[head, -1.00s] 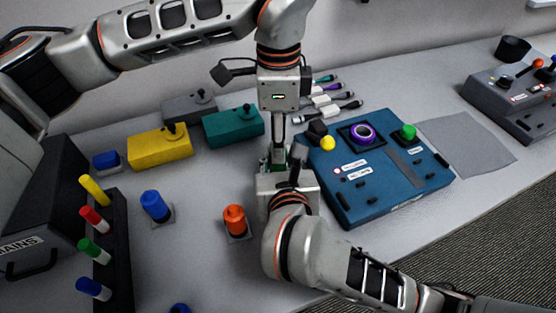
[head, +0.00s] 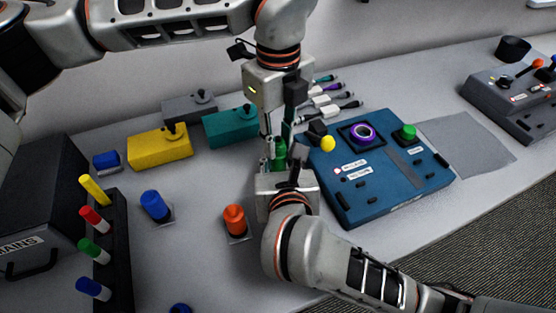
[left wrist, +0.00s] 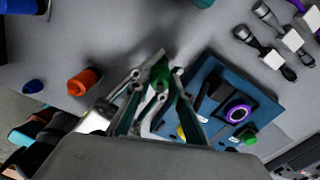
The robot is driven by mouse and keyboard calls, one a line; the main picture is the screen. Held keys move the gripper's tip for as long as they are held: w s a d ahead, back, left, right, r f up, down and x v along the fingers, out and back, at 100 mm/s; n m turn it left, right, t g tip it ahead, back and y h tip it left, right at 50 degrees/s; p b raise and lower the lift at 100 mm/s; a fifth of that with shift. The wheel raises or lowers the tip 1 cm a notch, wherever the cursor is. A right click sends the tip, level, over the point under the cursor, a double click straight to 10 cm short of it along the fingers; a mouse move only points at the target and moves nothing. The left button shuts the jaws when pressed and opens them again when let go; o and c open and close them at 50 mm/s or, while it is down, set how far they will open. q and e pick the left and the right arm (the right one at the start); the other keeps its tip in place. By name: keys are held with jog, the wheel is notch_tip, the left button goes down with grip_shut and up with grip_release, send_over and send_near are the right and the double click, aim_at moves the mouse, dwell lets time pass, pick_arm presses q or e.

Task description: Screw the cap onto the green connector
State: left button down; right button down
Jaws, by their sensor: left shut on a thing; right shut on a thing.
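My left gripper (head: 279,138) points straight down from above in the head view, shut on the green cap at the top of the green connector. The green piece (head: 280,152) shows between the two grippers, upright. My right gripper (head: 281,167) comes up from below, shut on the green connector's lower part, which its fingers mostly hide. In the left wrist view the green piece (left wrist: 160,74) sits between the left fingertips (left wrist: 157,85). The seam between cap and connector cannot be made out.
A blue panel box (head: 350,205) with a purple ring and green knob stands close to the right. Yellow (head: 160,149) and teal (head: 229,127) boxes stand behind to the left. An orange connector (head: 234,219) and a blue one (head: 154,206) stand on the table (head: 195,245).

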pick_arm(q)
jog(key=c, duration=1.8)
grip_release()
jog(key=shift+r, duration=0.1)
jog(key=shift+r, duration=2.2)
jog(key=shift+c, duration=0.4)
jog(key=shift+r+n, duration=0.5)
jog(key=shift+r, duration=1.35)
jog(key=shift+f, duration=0.1)
